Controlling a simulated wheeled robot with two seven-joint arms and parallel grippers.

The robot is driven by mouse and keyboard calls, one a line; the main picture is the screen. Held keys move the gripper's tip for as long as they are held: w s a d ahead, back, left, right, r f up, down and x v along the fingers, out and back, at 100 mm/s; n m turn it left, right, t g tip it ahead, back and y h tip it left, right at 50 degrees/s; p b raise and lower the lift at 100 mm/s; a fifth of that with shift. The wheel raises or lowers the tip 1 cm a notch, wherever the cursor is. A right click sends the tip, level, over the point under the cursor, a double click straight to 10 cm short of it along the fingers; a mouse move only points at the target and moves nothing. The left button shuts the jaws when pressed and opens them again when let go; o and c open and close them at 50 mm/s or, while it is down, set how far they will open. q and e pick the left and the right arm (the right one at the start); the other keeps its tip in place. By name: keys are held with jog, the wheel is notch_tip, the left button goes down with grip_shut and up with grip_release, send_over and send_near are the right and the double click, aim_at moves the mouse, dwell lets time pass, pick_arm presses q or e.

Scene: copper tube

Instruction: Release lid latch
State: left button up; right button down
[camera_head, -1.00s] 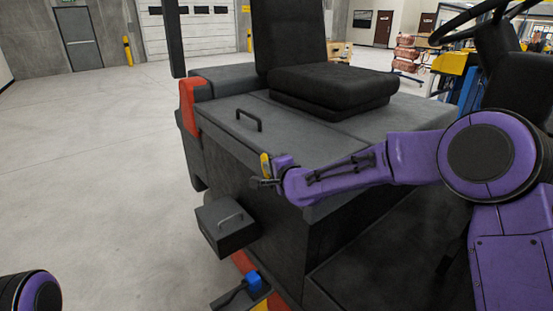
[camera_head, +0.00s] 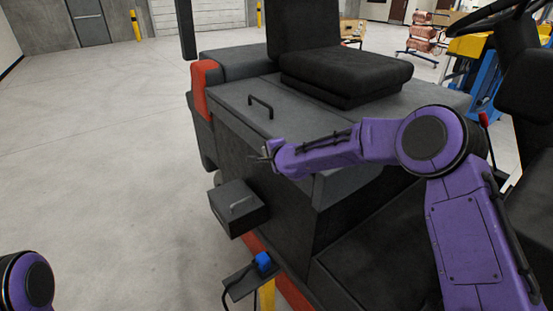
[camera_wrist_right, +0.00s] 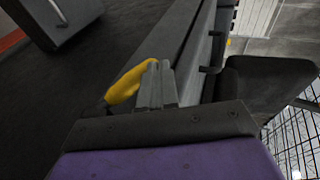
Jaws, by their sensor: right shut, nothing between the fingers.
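The yellow latch (camera_wrist_right: 128,82) shows in the right wrist view, tilted, right beside the fingers of my right gripper (camera_wrist_right: 158,84). These fingers are closed together with nothing between them; whether they touch the latch I cannot tell. In the head view my right gripper (camera_head: 264,154) is at the upper side edge of the dark machine body, just below the lid. The latch is hidden there. The grey lid (camera_head: 236,93) lies closed on top, with a black bar handle (camera_head: 261,105). My left gripper is out of view.
A black seat (camera_head: 345,75) stands on top behind the lid. A dark box (camera_head: 238,208) with a handle sticks out low on the side. A blue connector (camera_head: 263,262) sits below it. The floor at the left is clear.

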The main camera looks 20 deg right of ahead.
jog(key=shift+w+f, duration=0.4)
jog(key=shift+f, duration=0.15)
jog(key=shift+w+a+f+b, duration=0.1)
jog(key=shift+w+f+b, duration=0.45)
jog(key=shift+b, duration=0.1)
jog(key=shift+f, duration=0.1)
notch_tip(320, 180, up, 14)
jog(key=s+a+p, duration=0.1)
jog(key=a+p, duration=0.1)
jog(key=p, duration=0.1)
jog(key=shift+s+a, duration=0.2)
jog(key=shift+s, duration=0.15)
jog(key=shift+f, duration=0.1)
